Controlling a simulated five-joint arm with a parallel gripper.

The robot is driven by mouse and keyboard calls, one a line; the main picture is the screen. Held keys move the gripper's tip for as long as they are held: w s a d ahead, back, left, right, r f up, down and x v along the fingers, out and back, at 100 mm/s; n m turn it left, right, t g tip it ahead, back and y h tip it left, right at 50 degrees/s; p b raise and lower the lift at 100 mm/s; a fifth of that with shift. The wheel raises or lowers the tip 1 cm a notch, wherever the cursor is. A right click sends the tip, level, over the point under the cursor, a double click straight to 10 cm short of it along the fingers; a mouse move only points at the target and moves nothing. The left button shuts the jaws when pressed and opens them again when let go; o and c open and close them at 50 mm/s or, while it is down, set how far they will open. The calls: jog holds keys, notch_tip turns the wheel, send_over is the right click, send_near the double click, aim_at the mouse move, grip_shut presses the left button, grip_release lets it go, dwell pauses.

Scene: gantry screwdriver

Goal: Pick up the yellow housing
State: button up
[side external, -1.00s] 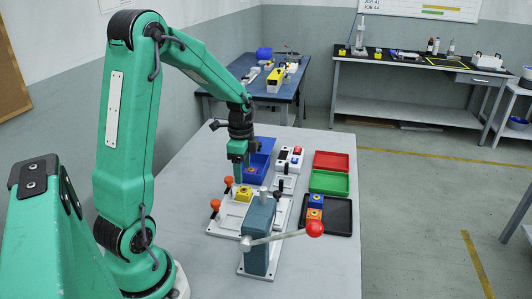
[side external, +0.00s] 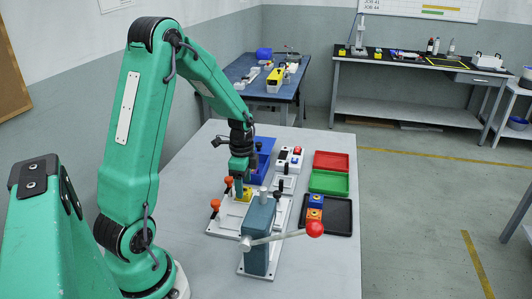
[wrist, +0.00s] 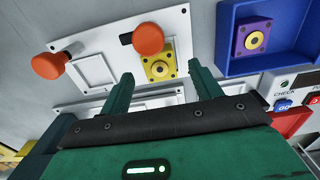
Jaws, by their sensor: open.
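The yellow housing (side external: 246,194) sits on the white fixture plate (side external: 222,228), beside the orange-knobbed clamps. In the wrist view, the yellow housing (wrist: 158,68) has a round centre hole and lies in the plate, close to an orange knob (wrist: 148,39). My gripper (side external: 240,190) points down right at the housing in the side view and partly covers it. In the wrist view my gripper (wrist: 160,70) is open, with one finger to the left and one to the right of the housing. I cannot tell whether the fingers touch it.
A blue bin (wrist: 226,65) with a purple housing (wrist: 253,38) lies near the plate. A press (side external: 260,235) with a red-balled lever stands in front of it. Red (side external: 331,155), green (side external: 329,190) and black (side external: 342,226) trays lie to the right. The table's near part is clear.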

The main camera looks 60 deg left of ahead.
jog(key=shift+f, duration=1.25)
jog(key=c, duration=1.1)
jog(key=shift+c, duration=0.2)
jog(key=shift+r, duration=0.15)
jog(key=shift+r, duration=0.85)
notch_tip(320, 180, up, 2)
jog(key=shift+r, duration=0.2)
jog(key=d+r, duration=0.6)
jog(key=d, duration=0.5)
jog(key=shift+s+d+r, duration=0.2)
jog(key=shift+d+r, duration=0.15)
